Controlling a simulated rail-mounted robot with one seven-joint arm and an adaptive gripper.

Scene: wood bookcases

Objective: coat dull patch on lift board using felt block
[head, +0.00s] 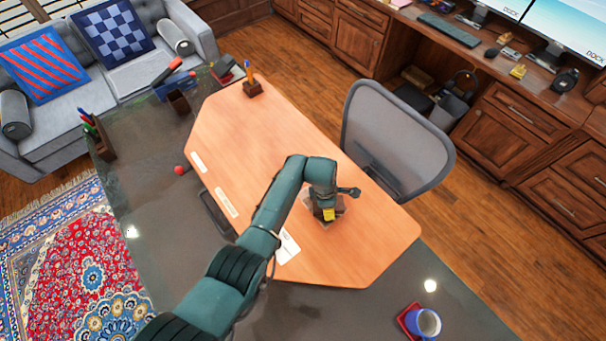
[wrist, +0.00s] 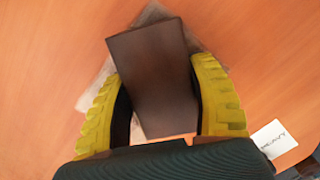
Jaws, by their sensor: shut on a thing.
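The lift board (head: 265,150) is an orange wood panel lying on the dark desk. My gripper (head: 328,212) is over its near right part, pointing down. In the wrist view my gripper (wrist: 155,80) has its two yellow fingers shut on the sides of the dark brown felt block (wrist: 152,75). The dull patch (wrist: 95,85) shows as a greyish, uneven area sticking out around the block's left and top edges. The block covers most of the patch. I cannot tell whether the block touches the board.
White labels (head: 226,202) lie along the board's left edge. A brown pen holder (head: 252,87) stands at the board's far end. A grey mesh chair (head: 397,138) is close on the right. A blue mug (head: 424,322) on a red coaster stands at the desk's near right.

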